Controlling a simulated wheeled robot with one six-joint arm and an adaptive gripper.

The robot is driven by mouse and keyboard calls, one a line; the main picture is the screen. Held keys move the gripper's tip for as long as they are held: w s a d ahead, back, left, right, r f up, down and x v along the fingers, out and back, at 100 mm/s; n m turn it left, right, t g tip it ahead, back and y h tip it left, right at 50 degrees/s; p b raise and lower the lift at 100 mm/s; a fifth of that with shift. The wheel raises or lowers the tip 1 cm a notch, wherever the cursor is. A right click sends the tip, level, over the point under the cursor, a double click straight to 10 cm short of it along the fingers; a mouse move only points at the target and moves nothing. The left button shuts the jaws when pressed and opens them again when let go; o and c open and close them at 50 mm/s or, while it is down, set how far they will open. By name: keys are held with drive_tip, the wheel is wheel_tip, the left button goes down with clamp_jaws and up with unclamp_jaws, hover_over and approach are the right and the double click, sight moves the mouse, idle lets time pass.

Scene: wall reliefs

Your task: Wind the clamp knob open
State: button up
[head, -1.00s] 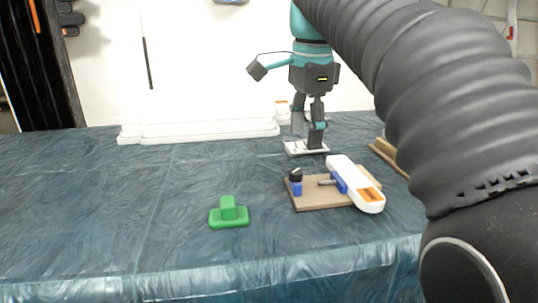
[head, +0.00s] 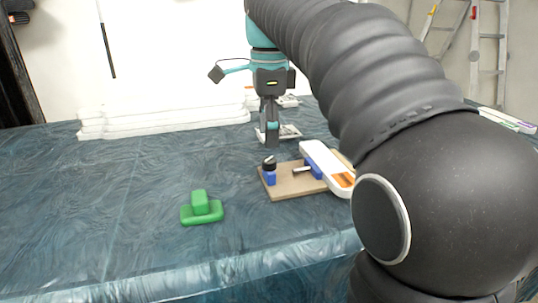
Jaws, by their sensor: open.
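The clamp is a brown board (head: 287,189) on the table, with a blue block (head: 270,179) at its left and a second blue block (head: 313,170) at its right. A black knob (head: 269,162) sits at the left block, and a short metal rod (head: 302,170) shows by the right block. A white piece with an orange patch (head: 325,162) lies across the board's right end. My gripper (head: 269,138) points down, open and empty, just above the knob in the picture. Its fingers nearly overlap from this side, and I cannot tell its exact distance from the knob.
Stacked white slabs (head: 165,122) lie along the back. A small pale plate (head: 290,132) lies behind my gripper. The left of the blue-covered table (head: 80,210) is clear. My arm hides the right side.

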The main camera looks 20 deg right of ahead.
sight(269, 159)
drive_tip(key=shift+f, duration=3)
clamp_jaws()
drive_tip(key=shift+n, duration=0.3)
